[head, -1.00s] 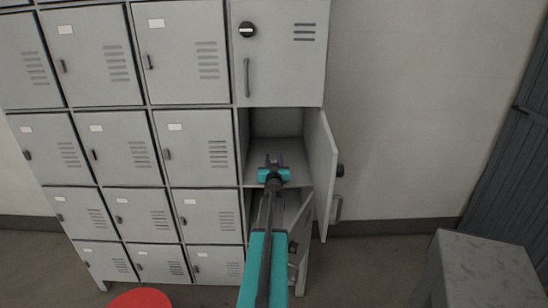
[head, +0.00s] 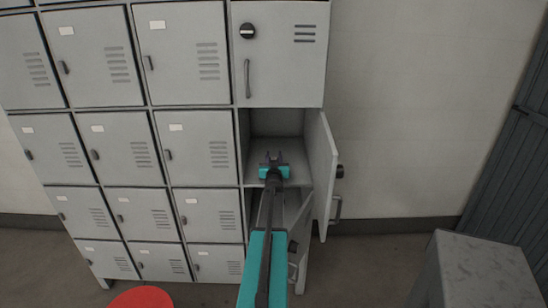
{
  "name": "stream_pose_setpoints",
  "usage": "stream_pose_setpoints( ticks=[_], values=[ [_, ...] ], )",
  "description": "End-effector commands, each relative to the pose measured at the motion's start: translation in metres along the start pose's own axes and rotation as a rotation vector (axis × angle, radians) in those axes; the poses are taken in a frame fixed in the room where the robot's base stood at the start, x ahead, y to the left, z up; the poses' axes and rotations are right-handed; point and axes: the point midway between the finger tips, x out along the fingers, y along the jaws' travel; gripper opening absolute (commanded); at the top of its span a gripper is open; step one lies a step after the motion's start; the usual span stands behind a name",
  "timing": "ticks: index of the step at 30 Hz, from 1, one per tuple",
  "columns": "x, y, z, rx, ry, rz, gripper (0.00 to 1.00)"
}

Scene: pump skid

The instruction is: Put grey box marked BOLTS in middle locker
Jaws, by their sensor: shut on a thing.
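The middle locker (head: 277,122) in the right column stands open, its door (head: 321,170) swung out to the right. My gripper (head: 273,158) is at its opening, just above the locker floor (head: 297,173). The jaws are shut on a small grey thing, taken to be the grey box. It barely stands out from the grey interior, and no BOLTS marking can be read. I cannot tell whether it touches the floor.
The locker below is also open, its door (head: 300,225) ajar behind my arm. The locker above (head: 280,60) is shut. A grey block-like stand (head: 485,265) is at lower right, a red round top (head: 142,298) at lower left.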

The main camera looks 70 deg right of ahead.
Motion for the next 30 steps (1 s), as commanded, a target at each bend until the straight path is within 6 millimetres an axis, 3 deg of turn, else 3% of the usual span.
stream_pose_setpoints(
  ticks=[2, 3, 6, 22, 30],
  values=[
    [0.000, 0.000, 0.002, 0.000, 0.001, 0.000, 0.09],
    [0.000, 0.000, 0.003, 0.000, 0.000, 0.000, 0.37],
    [0.000, 0.000, 0.002, 0.000, 0.000, 0.000, 0.53],
    [0.000, 0.001, -0.003, 0.000, 0.000, 0.001, 0.54],
    [-0.021, 0.001, -0.001, -0.001, 0.000, 0.001, 0.54]
  ],
)
